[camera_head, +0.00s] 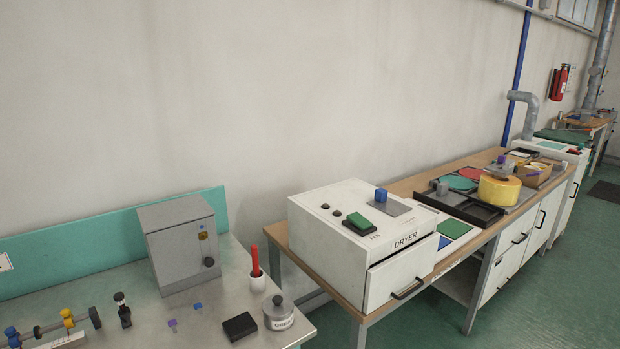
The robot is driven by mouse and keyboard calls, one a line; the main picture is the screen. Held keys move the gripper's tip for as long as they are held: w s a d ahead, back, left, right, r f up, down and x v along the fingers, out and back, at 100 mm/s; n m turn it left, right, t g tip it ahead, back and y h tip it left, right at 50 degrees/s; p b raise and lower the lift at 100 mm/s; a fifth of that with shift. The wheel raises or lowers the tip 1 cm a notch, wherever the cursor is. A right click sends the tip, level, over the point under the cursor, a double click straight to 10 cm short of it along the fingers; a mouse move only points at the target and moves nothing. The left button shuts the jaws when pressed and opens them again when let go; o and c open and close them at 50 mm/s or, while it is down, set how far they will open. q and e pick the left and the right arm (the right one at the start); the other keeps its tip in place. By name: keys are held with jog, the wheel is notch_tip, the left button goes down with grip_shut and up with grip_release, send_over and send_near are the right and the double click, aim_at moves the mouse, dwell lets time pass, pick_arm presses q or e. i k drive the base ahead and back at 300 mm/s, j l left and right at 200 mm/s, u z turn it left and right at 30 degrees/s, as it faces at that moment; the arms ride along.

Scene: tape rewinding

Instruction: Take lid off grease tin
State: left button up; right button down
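The grease tin (279,322) stands upright near the right end of the metal-topped bench at the lower left, with a partly readable label on its front. Its grey lid (278,306) with a round knob sits on top of it. Neither of my grippers shows in the head view, so nothing is seen touching the tin or the lid.
A black block (239,326) lies just left of the tin. A white cup with a red-handled tool (256,266) stands behind it. A grey cabinet (180,243) is at the back. The white dryer (350,245) stands on a wooden table to the right, across a gap.

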aim_at(281, 324)
jog(key=i+l+u, duration=0.15)
jog(key=l, duration=0.2)
jog(key=i+l+u, duration=0.2)
jog(key=l, duration=0.2)
jog(key=i+l+u, duration=0.15)
jog(key=l, duration=0.25)
jog(key=i+l+u, duration=0.15)
jog(key=l, duration=0.25)
jog(key=k, duration=0.05)
